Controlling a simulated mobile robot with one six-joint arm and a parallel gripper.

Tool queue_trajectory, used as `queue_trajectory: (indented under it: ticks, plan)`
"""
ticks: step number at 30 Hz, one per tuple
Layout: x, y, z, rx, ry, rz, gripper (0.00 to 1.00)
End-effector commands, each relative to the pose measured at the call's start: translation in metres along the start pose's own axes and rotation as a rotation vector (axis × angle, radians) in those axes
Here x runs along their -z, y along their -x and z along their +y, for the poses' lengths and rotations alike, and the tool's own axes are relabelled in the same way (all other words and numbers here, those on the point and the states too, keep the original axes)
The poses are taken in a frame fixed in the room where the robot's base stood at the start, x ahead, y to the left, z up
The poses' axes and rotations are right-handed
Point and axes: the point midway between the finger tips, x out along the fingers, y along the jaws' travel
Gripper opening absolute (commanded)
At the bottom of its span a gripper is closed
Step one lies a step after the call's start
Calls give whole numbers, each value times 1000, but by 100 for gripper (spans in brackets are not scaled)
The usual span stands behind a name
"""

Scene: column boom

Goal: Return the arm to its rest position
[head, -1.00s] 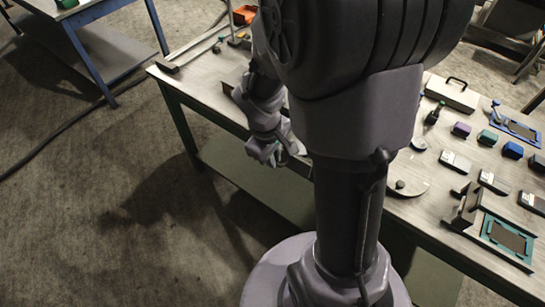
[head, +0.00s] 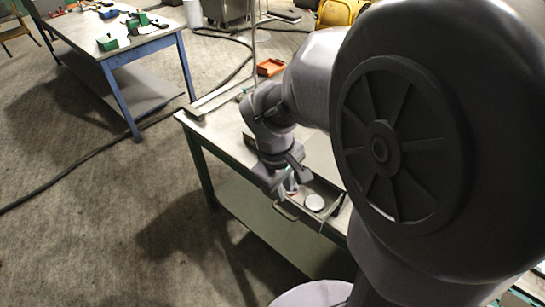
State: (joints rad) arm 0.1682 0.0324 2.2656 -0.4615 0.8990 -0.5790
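My arm fills the right half of the head view, with a large round joint close to the camera. My gripper (head: 284,186) hangs at the front edge of the near table (head: 212,122), over or beside an open tray-like drawer (head: 326,190). The drawer has a handle on its front, and a pale round disc (head: 314,202) lies in it. A small light reddish patch shows by the fingers; I cannot tell what it is. The fingers are small and dark, so their opening is unclear. The right part of the table is hidden behind my arm.
An orange bin (head: 270,67) stands at the table's far side. A blue-legged table (head: 150,42) with green items stands at the upper left. A yellow object (head: 338,12) is at the back. A cable (head: 75,165) crosses the floor.

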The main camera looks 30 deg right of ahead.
Motion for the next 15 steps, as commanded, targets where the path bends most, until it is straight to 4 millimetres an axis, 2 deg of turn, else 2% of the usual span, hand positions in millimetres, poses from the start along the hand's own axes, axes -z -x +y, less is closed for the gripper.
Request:
queue_trajectory:
  ticks: [1,5,15]
  plan:
    - [0,14,1,-1,0,2,19]
    - [0,29,0,0,1,0,19]
    - [0,31,-1,1,-3,1,19]
